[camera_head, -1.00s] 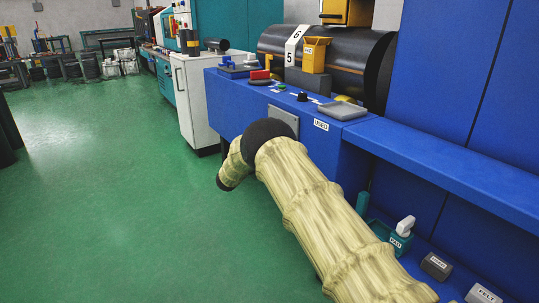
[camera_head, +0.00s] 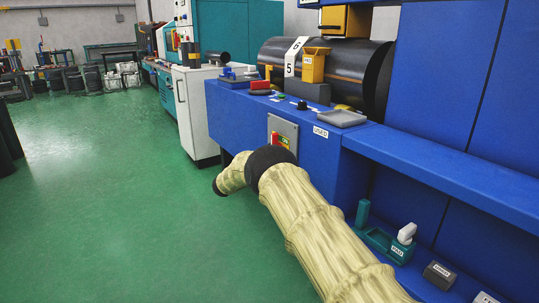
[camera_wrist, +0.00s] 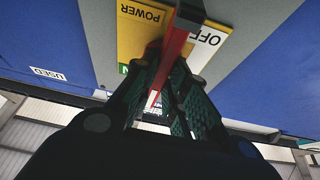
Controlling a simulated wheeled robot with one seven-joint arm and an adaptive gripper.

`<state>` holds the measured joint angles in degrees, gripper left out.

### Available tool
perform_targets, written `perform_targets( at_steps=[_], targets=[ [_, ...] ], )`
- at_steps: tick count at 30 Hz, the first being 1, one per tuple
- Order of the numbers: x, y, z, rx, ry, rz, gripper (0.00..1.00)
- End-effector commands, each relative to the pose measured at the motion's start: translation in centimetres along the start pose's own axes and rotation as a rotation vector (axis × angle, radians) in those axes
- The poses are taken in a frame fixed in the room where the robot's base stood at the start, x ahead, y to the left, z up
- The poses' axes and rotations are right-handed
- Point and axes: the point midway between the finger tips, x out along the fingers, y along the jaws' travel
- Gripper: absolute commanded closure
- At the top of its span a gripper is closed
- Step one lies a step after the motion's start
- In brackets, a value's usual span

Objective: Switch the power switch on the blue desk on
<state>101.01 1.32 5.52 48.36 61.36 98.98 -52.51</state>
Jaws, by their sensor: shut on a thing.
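The power switch (camera_head: 282,136) is on a grey plate on the front face of the blue desk (camera_head: 238,118). It has a yellow panel, a red part and a green ON mark. The red switch lever (camera_wrist: 174,55) stands out from the panel between my fingers. My gripper (camera_wrist: 167,85) is shut on this lever. In the head view my gripper is hidden behind my arm.
On the desk top are a red part (camera_head: 260,86), a grey tray (camera_head: 341,118) and a large dark cylinder (camera_head: 375,75). A USED label (camera_head: 321,132) is right of the switch. A lower shelf at right holds a teal holder (camera_head: 377,240).

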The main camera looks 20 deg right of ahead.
Motion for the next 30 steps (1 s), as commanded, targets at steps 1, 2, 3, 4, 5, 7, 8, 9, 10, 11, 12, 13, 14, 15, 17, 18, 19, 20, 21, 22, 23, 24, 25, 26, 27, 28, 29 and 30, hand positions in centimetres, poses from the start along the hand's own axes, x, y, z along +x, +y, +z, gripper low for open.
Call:
perform_targets(
  at_steps=[1, 2, 3, 4, 5, 7, 8, 9, 10, 11, 12, 13, 14, 15, 17, 18, 19, 20, 21, 22, 23, 24, 25, 26, 27, 28, 29, 30],
  targets=[
    [0.2, 0.1, 0.2, -0.001, -0.002, 0.003, 1.0],
    [0.2, 0.1, 0.2, -0.001, -0.002, 0.003, 1.0],
    [0.2, 0.1, 0.2, -0.001, -0.002, 0.003, 1.0],
    [0.2, 0.1, 0.2, -0.001, -0.002, 0.003, 0.8],
    [0.2, 0.1, 0.2, -0.001, -0.002, 0.003, 0.75],
    [0.1, 0.1, 0.1, -0.001, -0.002, 0.002, 0.64],
    [0.1, 0.1, 0.1, -0.001, -0.002, 0.001, 0.64],
    [0.0, 0.0, 0.1, 0.0, -0.001, 0.001, 0.64],
    [0.0, 0.0, 0.1, 0.0, -0.001, 0.0, 0.64],
    [0.0, 0.0, 0.1, 0.0, -0.001, 0.0, 0.64],
    [-0.1, 0.0, 0.0, 0.0, -0.001, 0.0, 0.64],
    [-0.1, 0.0, 0.0, 0.0, -0.001, -0.001, 0.64],
    [0.0, 0.0, 0.0, 0.0, -0.001, 0.0, 0.64],
    [0.0, 0.0, 0.0, 0.0, -0.001, 0.0, 0.64],
    [-0.1, 0.0, 0.0, 0.0, -0.001, 0.0, 0.64],
    [-0.3, 0.0, 0.1, 0.0, -0.001, 0.0, 0.64],
    [-0.5, 0.0, 0.1, 0.0, -0.001, 0.0, 0.64],
    [-0.7, 0.0, 0.1, 0.0, -0.001, -0.001, 0.64],
    [-1.1, 0.0, 0.1, 0.0, -0.001, -0.001, 0.64],
    [-1.5, 0.0, 0.1, 0.0, -0.001, -0.001, 0.64],
    [-1.9, 0.0, 0.1, -0.001, -0.001, -0.001, 0.64],
    [-2.6, 0.0, 0.1, -0.001, -0.002, -0.002, 0.64],
    [-3.1, 0.0, 0.1, -0.001, -0.002, -0.001, 0.64],
    [-3.6, 0.0, 0.1, -0.001, -0.002, -0.001, 0.64],
    [-4.4, 0.0, 0.2, -0.001, -0.002, -0.001, 0.64],
    [-5.0, 0.0, 0.2, -0.001, -0.002, -0.001, 0.64],
    [-5.5, 0.0, 0.1, -0.001, -0.002, -0.002, 0.64],
    [-6.3, 0.0, 0.1, -0.001, -0.002, -0.001, 0.64]
  ],
)
